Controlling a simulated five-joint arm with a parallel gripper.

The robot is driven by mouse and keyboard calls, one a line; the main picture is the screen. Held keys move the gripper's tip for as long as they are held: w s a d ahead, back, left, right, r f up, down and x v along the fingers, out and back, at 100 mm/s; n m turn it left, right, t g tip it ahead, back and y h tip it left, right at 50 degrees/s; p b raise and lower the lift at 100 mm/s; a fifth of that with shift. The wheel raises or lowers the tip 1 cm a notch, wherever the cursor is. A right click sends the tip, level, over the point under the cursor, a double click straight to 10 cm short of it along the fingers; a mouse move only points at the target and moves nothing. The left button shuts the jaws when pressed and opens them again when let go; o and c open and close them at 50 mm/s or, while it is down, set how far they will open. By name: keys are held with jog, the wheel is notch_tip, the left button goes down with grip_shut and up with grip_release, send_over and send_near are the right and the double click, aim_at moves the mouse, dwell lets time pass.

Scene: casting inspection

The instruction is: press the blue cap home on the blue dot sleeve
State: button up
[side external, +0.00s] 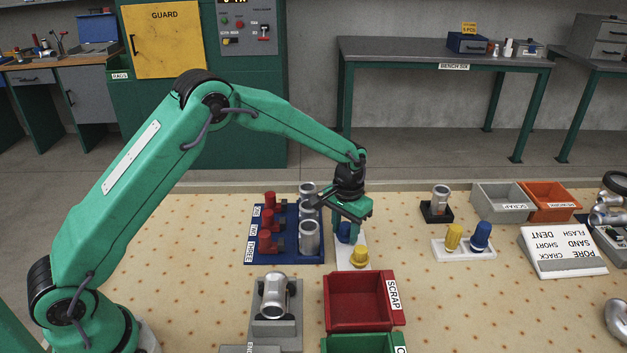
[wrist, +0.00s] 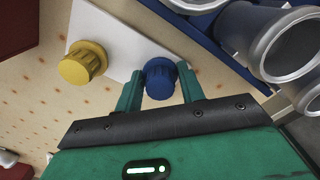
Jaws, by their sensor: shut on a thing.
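My gripper (side external: 349,222) is low over a white plate (side external: 341,266), next to the blue rack. It is shut on the blue cap (wrist: 160,76), which sits between the two green fingers in the wrist view. In the side view the blue cap (side external: 344,233) is partly hidden by my gripper. A yellow cap (side external: 359,256) stands on the same plate, in front of my gripper. Silver sleeves (side external: 309,238) stand in the blue rack (side external: 256,258); I see no blue dot on them. Another sleeve (side external: 441,195) is on a black stand at the right, also with no visible dot.
Red valve-like parts (side external: 269,241) stand in the rack's left side. A silver casting (side external: 274,291) lies in a grey cradle. A red scrap bin (side external: 360,301) is in front. A second white plate (side external: 463,253) at right holds yellow and blue pieces. The mat between is clear.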

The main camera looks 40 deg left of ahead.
jog(key=shift+r, duration=0.15)
jog(key=shift+r, duration=0.5)
notch_tip(320, 180, up, 3)
jog(key=shift+d+r, duration=0.15)
jog(key=s+d+r, duration=0.6)
jog(key=s+d, duration=0.1)
jog(key=d, duration=0.1)
jog(key=shift+s+d+r, duration=0.25)
jog(key=shift+d, duration=0.1)
jog(key=n, duration=0.6)
send_near(346, 226)
jog(key=s+a+r, duration=0.3)
jog(key=a+r, duration=0.2)
jog(key=a, duration=0.4)
jog(key=shift+a, duration=0.15)
jog(key=shift+f, duration=0.2)
jog(key=shift+f, duration=2.7)
jog(key=shift+f, duration=1.25)
